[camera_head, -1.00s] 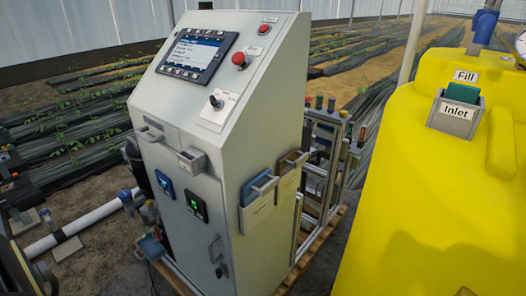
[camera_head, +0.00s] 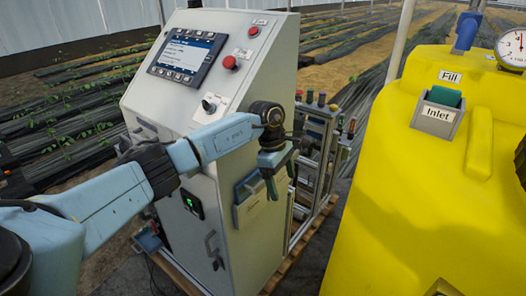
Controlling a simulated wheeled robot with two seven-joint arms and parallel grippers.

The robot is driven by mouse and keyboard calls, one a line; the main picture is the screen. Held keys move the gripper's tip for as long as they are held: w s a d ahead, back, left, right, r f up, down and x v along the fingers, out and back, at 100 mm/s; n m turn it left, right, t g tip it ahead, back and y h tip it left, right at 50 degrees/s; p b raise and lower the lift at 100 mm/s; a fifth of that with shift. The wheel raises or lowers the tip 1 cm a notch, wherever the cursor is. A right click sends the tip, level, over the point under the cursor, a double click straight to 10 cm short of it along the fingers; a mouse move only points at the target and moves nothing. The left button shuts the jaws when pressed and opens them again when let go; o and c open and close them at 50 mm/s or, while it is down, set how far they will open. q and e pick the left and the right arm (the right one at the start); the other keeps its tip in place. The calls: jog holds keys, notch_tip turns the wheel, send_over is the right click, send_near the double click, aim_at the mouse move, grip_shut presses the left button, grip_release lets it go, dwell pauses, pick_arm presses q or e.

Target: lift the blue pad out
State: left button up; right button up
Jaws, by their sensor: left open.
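The blue pad (camera_head: 246,185) sits in a grey holder (camera_head: 246,213) on the right side face of the grey cabinet. Only part of the pad shows, because my left gripper covers some of that area. My left gripper (camera_head: 280,181) is open with its fingers pointing down, in front of the cabinet's side face near the pad's holder. I cannot tell whether a finger touches the pad or the holder; nothing is seen held. My right gripper is out of view.
The grey cabinet (camera_head: 223,108) carries a screen (camera_head: 186,52) and red buttons. A yellow tank (camera_head: 405,190) stands at the right, with a teal pad (camera_head: 444,96) in its "Inlet" holder (camera_head: 436,118). A pipe-and-valve frame (camera_head: 318,135) stands behind the cabinet.

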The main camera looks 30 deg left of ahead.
aim_at(262, 181)
pick_arm(q)
jog(key=a+r+y, duration=0.1)
jog(key=a+r, duration=0.1)
jog(key=a, duration=0.1)
jog(key=a+r+m+y, duration=0.1)
jog(key=a+r+y, duration=0.1)
jog(key=a+r, duration=0.1)
jog(key=shift+w+r, duration=0.1)
jog(key=shift+r, duration=0.1)
jog(key=shift+a+m+y, duration=0.2)
jog(key=shift+m+y, duration=0.1)
jog(key=shift+a+f+b, duration=0.1)
jog(key=shift+f+b, duration=2.9)
jog(key=shift+f, duration=1.45)
jog(key=c, duration=1.3)
jog(key=shift+r+p, duration=4.5)
jog(key=shift+r, duration=2.1)
